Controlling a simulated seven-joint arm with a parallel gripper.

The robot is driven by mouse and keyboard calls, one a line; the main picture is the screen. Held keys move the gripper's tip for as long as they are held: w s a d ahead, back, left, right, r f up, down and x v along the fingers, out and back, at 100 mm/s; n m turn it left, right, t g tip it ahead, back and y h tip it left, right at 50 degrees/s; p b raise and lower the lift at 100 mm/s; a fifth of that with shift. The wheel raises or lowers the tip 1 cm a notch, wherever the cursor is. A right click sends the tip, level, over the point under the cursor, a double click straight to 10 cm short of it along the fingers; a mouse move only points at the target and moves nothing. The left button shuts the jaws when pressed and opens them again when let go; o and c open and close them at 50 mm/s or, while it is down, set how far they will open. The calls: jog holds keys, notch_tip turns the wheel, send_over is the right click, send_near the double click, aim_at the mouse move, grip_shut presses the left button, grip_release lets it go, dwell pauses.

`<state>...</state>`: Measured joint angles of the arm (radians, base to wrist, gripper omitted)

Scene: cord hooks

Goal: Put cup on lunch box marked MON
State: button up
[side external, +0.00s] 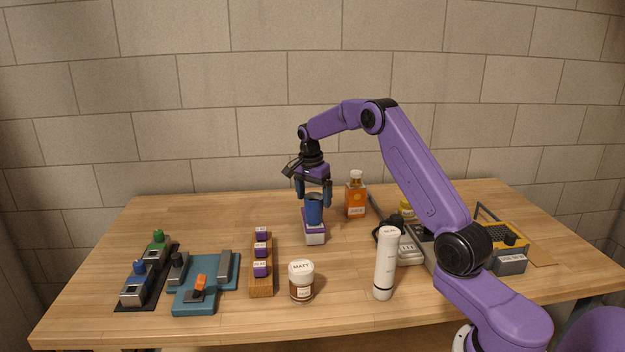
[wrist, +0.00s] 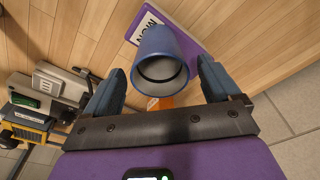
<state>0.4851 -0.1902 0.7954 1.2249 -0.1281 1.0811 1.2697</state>
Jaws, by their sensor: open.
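The blue cup (side external: 314,210) is upright and appears to stand on the lunch box (side external: 314,239), which is white with a purple lid. In the wrist view the cup (wrist: 160,66) covers part of the purple lid (wrist: 176,17), and MON reads beside it. My gripper (side external: 314,201) is open around the upper part of the cup. In the wrist view gaps show between the cup and both fingers of my gripper (wrist: 161,72). The cup's base is hidden in the wrist view.
An orange bottle (side external: 356,196) stands just behind right. A wooden block with purple tags (side external: 262,272) lies left, and a MATT jar (side external: 301,282) and white tube (side external: 386,264) stand in front. Teal (side external: 207,284) and black fixtures are further left. The back left table is clear.

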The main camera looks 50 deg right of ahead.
notch_tip(320, 180, up, 11)
jog(key=a, duration=0.2)
jog(key=s+a+n+y, duration=0.1)
jog(key=s+a+n, duration=0.6)
jog(key=a, duration=0.5)
jog(key=s+a+n, duration=0.8)
jog(key=a, duration=0.5)
jog(key=s+f+n, duration=0.2)
jog(key=s+n, duration=0.5)
jog(key=s, duration=0.6)
jog(key=s+f+n, duration=0.3)
jog(key=s+n, duration=0.4)
jog(key=s, duration=0.6)
jog(key=shift+s+a+f+n+y, duration=0.2)
jog(key=shift+s+a+n+y, duration=0.15)
jog(key=shift+a+n+y, duration=0.1)
